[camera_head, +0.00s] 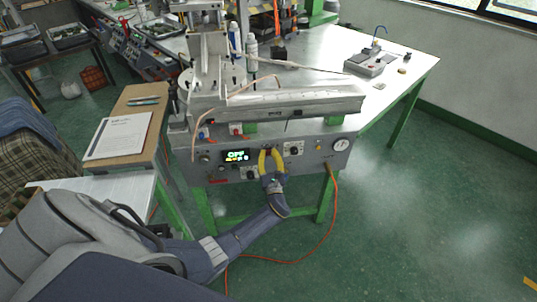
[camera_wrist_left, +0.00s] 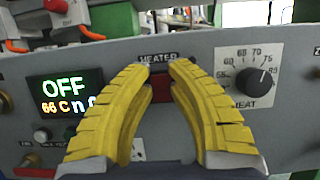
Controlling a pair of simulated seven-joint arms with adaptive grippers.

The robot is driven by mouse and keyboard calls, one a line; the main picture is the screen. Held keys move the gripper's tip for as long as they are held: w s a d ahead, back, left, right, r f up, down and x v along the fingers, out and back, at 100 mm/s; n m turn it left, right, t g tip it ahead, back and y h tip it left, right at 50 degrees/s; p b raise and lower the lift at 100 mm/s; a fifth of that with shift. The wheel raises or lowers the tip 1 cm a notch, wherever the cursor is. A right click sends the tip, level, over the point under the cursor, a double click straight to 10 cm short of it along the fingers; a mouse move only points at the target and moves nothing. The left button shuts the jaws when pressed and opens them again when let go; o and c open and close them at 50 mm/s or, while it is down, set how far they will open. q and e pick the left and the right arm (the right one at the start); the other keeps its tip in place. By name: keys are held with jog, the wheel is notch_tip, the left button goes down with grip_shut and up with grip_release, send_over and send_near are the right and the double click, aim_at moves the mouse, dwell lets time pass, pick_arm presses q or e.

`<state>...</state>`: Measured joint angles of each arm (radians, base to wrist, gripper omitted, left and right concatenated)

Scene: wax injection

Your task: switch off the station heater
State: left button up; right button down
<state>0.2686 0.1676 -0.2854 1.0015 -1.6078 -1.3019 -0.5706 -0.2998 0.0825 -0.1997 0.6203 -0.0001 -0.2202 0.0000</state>
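The station's grey front panel (camera_head: 325,163) carries the heater controls. In the left wrist view a "HEATER" label (camera_wrist_left: 158,57) sits just above my fingertips, and a dark red switch (camera_wrist_left: 160,88) shows between the fingers; its position is hard to tell. Contact with the panel cannot be told. My right gripper is not in view.
A heat dial (camera_wrist_left: 258,79) with a numbered scale is right of the fingers. A gauge (camera_head: 341,145) is at the panel's right end. An orange cable (camera_head: 331,215) hangs to the floor.

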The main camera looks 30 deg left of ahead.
pick_arm(q)
jog(key=shift+o, duration=1.1)
jog(key=shift+a, duration=0.1)
jog(key=v, duration=1.2)
jog(key=shift+r, duration=0.1)
